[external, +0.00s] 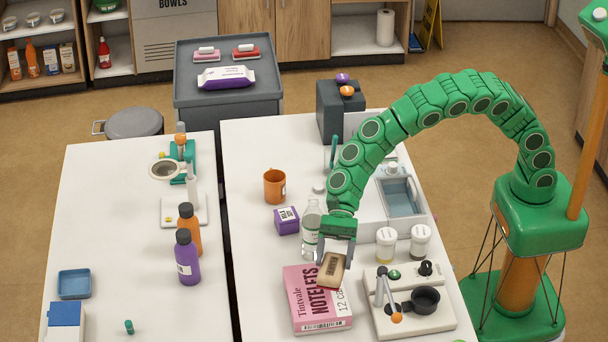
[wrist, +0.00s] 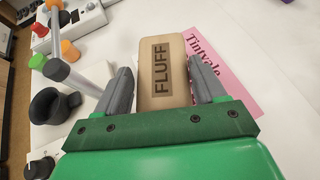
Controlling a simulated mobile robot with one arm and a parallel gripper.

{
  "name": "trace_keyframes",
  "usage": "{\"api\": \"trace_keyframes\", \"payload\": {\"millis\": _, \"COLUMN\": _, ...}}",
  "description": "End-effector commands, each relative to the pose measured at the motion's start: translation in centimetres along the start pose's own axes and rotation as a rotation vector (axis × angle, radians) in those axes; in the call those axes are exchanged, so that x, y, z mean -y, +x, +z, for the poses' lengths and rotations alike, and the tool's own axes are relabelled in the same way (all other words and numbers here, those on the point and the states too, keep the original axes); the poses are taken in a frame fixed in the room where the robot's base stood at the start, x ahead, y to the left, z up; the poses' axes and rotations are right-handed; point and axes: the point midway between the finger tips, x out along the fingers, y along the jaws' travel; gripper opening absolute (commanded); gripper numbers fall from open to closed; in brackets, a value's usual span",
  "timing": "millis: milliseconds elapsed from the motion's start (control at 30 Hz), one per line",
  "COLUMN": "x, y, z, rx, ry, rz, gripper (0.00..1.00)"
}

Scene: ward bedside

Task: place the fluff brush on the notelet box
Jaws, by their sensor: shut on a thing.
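The fluff brush (external: 331,270) is a tan block with a dark label reading FLUFF. My gripper (external: 336,252) is shut on it, with one grey finger on each side. The brush also shows between the fingers in the wrist view (wrist: 167,64). The notelet box (external: 311,308) is pink, with NOTELETS printed on it, and lies flat on the white table. The brush overlaps its upper right part in the external view. In the wrist view the box (wrist: 228,62) shows behind and right of the brush. I cannot tell whether brush and box touch.
A white device with a black cup (external: 425,299) and an upright lever stands right of the box. A clear bottle (external: 311,228) stands close behind it, with a purple box (external: 287,220) and an orange mug (external: 275,186) farther back. Two small jars (external: 386,243) stand right of my gripper.

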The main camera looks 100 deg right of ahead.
Motion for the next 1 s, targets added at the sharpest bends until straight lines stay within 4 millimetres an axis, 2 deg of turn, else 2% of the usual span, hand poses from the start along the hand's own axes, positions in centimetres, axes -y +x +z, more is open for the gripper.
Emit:
{"api": "trace_keyframes", "payload": {"millis": 400, "x": 0.8, "y": 1.5, "z": -1.0, "rx": 0.0, "ry": 0.002, "rz": 0.002, "gripper": 0.38}}
{"api": "trace_keyframes", "payload": {"millis": 633, "x": 0.7, "y": 2.8, "z": -3.4, "rx": 0.001, "ry": 0.002, "rz": 0.003, "gripper": 0.38}}
{"api": "trace_keyframes", "payload": {"millis": 1000, "x": 0.8, "y": 2.9, "z": -3.7, "rx": 0.0, "ry": 0.0, "rz": 0.002, "gripper": 0.38}}
